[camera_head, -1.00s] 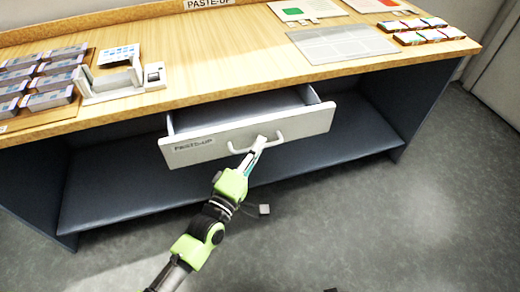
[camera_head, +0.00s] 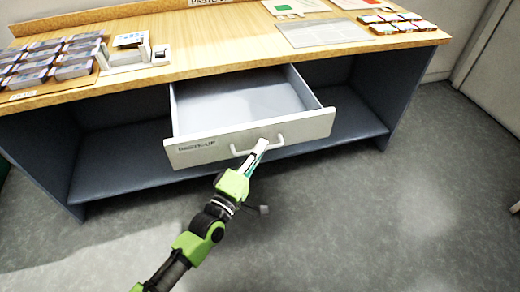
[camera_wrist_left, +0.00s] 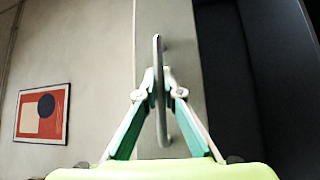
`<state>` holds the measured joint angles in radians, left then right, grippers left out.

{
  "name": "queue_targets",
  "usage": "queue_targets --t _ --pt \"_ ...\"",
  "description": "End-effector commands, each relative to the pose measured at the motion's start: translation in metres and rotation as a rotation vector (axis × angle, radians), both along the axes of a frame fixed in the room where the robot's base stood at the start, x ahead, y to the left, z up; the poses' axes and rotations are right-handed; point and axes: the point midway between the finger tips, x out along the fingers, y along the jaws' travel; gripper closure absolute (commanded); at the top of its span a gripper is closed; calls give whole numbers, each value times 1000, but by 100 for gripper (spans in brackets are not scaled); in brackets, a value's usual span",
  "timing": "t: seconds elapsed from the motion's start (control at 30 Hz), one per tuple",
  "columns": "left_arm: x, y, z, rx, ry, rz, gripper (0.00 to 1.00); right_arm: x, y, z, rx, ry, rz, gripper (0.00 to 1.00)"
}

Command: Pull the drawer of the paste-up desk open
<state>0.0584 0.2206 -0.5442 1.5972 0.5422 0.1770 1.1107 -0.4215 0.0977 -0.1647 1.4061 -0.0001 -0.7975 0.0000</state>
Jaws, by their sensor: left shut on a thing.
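The paste-up desk (camera_head: 215,68) has a wooden top and dark sides. Its white drawer (camera_head: 205,150) stands well out from under the top, and its empty inside shows. A label is on the left of the drawer front. In the left wrist view the handle (camera_wrist_left: 157,70) runs upright between the fingertips of my left gripper (camera_wrist_left: 158,88). My right gripper is not in view.
A dark lower shelf (camera_head: 120,165) lies below the drawer. The grey floor (camera_head: 400,220) in front is clear.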

Motion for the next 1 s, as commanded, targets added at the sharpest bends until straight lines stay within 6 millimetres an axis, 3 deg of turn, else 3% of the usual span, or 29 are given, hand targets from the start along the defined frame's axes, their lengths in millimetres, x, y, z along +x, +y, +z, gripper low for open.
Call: queue_targets --t 0.2,0.23,0.3,0.73,1.0 --pt "0 1 -1 0 1 1 100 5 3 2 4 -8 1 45" --pt "0 1 -1 0 1 1 88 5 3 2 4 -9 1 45" --pt "0 1 -1 0 1 1 75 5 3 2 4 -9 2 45" --pt "-7 4 -2 1 2 0 75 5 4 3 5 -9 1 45" --pt "-54 28 -10 3 4 0 75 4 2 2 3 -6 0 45"
